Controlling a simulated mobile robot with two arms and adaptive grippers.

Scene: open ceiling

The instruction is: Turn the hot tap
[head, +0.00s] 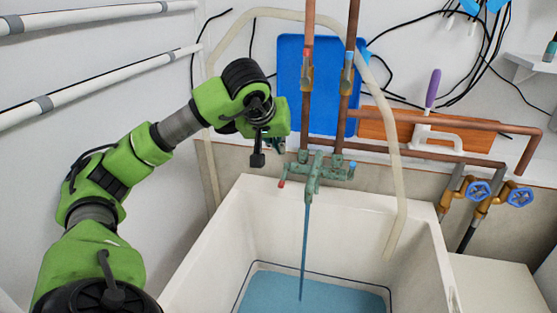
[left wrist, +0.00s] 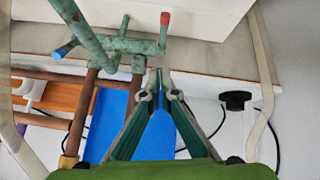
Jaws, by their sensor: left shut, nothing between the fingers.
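The green mixer tap (head: 314,172) is on the wall above the sink, with a blue stream (head: 304,240) running from its spout. Its red-ended hot handle (head: 282,184) is on the left, and its blue-ended cold handle (head: 352,167) is on the right. In the left wrist view, which is upside down, the hot handle (left wrist: 165,20) is just past my fingertips. My left gripper (left wrist: 158,78) is shut and empty, close to the tap body; I cannot tell whether they touch. In the head view its fingers (head: 280,146) are mostly hidden by my wrist.
The white sink (head: 240,218) holds blue water. Copper pipes (head: 347,75) rise above the tap, in front of a blue board (head: 290,60). A pale hose (head: 402,170) hangs at the right. Blue valve wheels (head: 519,197) are farther right.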

